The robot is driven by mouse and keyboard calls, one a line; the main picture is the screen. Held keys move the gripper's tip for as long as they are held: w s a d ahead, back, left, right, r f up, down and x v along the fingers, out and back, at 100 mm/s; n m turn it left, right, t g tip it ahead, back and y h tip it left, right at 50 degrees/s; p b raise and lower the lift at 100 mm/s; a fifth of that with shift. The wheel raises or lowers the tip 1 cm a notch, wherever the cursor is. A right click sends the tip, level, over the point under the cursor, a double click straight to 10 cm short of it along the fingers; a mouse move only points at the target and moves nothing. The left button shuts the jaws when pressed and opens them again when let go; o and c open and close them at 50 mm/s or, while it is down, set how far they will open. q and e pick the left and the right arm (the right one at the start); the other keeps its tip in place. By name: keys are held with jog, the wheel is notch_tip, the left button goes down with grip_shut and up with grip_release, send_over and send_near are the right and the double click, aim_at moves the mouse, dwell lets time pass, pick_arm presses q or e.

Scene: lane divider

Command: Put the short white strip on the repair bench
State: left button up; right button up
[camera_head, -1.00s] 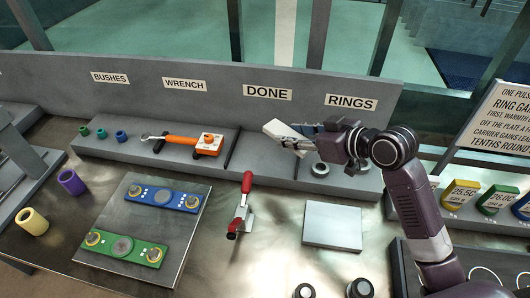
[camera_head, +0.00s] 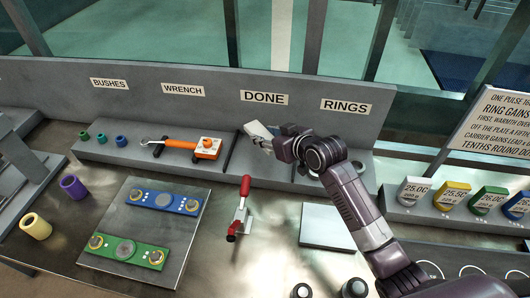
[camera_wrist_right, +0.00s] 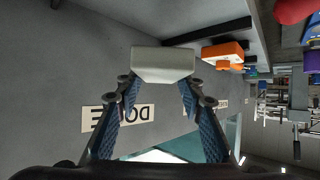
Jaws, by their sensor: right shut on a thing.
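My right gripper (camera_head: 288,144) is shut on a short white strip (camera_head: 257,131). It holds the strip at the DONE section of the grey back shelf, below the DONE label (camera_head: 264,98). In the right wrist view the strip (camera_wrist_right: 163,64) sits between the two blue-padded fingers (camera_wrist_right: 158,100). I cannot tell whether the strip touches the shelf. The bench top (camera_head: 265,255) lies in front of the shelf. My left gripper is not in view.
An orange wrench (camera_head: 185,146) and several bushes (camera_head: 100,137) lie on the shelf to the left. A dark plate (camera_head: 185,235) carries a blue carrier (camera_head: 163,200) and a green carrier (camera_head: 126,252). A red-handled clamp (camera_head: 240,210) and a pale square plate (camera_head: 326,228) stand in front.

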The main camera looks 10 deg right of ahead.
aim_at(265, 161)
notch_tip(265, 161, down, 9)
jog(key=shift+r+p, duration=0.2)
jog(key=shift+p, duration=0.15)
jog(key=o, duration=1.2)
jog(key=shift+f, duration=0.1)
jog(key=b+v, duration=0.1)
jog(key=v, duration=1.1)
